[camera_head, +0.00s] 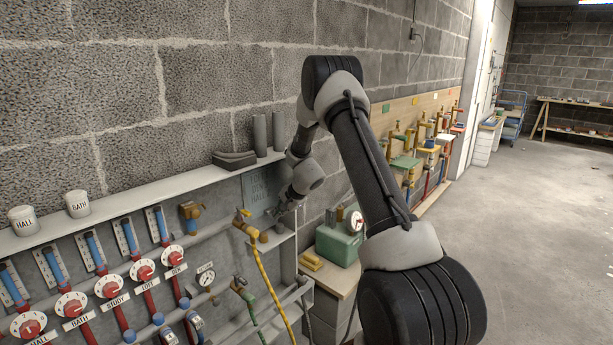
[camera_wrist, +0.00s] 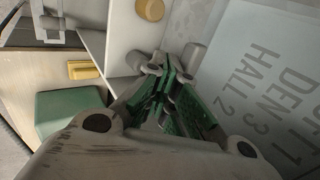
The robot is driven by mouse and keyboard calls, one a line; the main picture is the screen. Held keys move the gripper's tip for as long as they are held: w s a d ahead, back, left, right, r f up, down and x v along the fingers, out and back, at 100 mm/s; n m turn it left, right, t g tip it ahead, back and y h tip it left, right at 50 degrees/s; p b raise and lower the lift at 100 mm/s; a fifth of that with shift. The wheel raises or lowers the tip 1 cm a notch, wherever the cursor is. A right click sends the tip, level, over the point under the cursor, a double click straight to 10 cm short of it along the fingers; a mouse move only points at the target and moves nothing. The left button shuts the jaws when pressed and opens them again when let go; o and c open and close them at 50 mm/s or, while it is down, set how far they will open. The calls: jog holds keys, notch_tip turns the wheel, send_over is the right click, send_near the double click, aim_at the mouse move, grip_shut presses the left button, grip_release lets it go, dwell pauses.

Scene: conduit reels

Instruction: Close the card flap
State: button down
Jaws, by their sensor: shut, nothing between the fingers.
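A pale grey card panel with dark printed lettering, including "DEN 3" and "HALL 2", fills the right of the wrist view (camera_wrist: 245,65). In the head view it is a blue-grey rectangle on the wall board (camera_head: 258,190). I cannot tell a separate flap from the card, or how far it stands open. My gripper (camera_wrist: 168,68) is shut and empty, its green-lined fingers close together just left of the card's edge. In the head view my gripper (camera_head: 283,206) is small, at the card's lower right, partly blended with the arm. I cannot tell whether it touches the card.
A shelf (camera_head: 130,208) with labelled cups runs above the board. Red dials (camera_head: 143,269), pipes and a yellow hose (camera_head: 263,275) lie left of and below the gripper. A green box (camera_head: 338,243) stands on a bench at right. Open floor lies further right.

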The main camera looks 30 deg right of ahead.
jog(key=shift+w+a+f, duration=0.15)
jog(key=shift+w, duration=0.35)
jog(key=shift+w+a+f, duration=0.2)
jog(key=shift+w, duration=0.25)
jog(key=shift+w+a+f, duration=0.15)
jog(key=shift+w, duration=0.35)
